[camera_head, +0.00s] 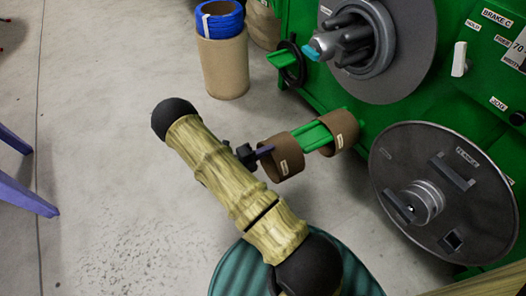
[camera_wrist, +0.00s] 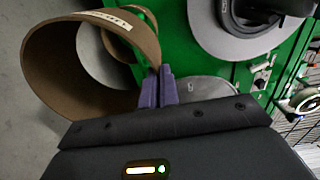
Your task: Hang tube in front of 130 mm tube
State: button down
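A short brown cardboard tube (camera_head: 284,163) with a white label is at my gripper (camera_head: 264,151), beside the outer end of a green bar (camera_head: 311,136). In the wrist view my purple fingers (camera_wrist: 158,88) are together at the right edge of this tube's wall (camera_wrist: 60,75), pinching it. A second brown tube (camera_head: 343,127) with a label hangs farther back on the bar, near the green machine. It shows through the held tube in the wrist view (camera_wrist: 133,40). The label text is too small to read. I cannot tell whether the held tube rests on the bar.
The green machine (camera_head: 462,88) carries a grey hub disc (camera_head: 408,75) above and a dark round flange (camera_head: 465,215) at right. A tall cardboard tube (camera_head: 225,70) with blue cable coil (camera_head: 220,20) stands behind. The floor at left is mostly clear, with purple legs (camera_head: 25,198) at the edge.

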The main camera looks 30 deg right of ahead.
aim_at(294, 138)
jog(key=d+p, duration=0.3)
jog(key=d, duration=0.8)
jog(key=shift+w+d, duration=0.2)
jog(key=shift+d, duration=0.15)
dwell(1.1)
jog(key=shift+d+p, duration=0.55)
jog(key=shift+d, duration=0.7)
dwell(3.0)
jog(key=shift+f, duration=0.5)
dwell(0.7)
